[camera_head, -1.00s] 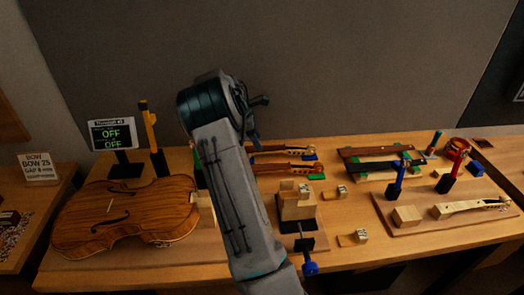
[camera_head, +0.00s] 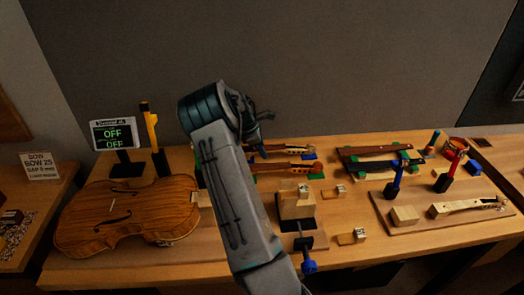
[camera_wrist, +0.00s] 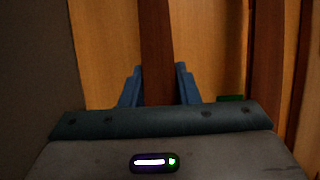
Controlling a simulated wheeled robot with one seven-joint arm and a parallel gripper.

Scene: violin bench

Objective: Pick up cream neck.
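The cream neck (camera_head: 462,206) is most likely the pale piece with a dark scroll end lying on a board at the right of the bench. My gripper (camera_head: 266,116) is well to its left in the head view, raised above the back of the bench and mostly hidden by my arm. In the wrist view, two blue fingers (camera_wrist: 157,85) stand apart on either side of a dark brown strip (camera_wrist: 156,45). I cannot tell whether the strip is between the fingers or below them. The cream neck does not clearly show there.
Orange-brown necks (camera_head: 285,168) lie below my gripper. Dark strips (camera_head: 385,166) lie on green supports further right. A violin body (camera_head: 120,215) fills the left. A blue post (camera_head: 394,182) and a red-topped post (camera_head: 450,172) stand by the right board (camera_head: 425,224).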

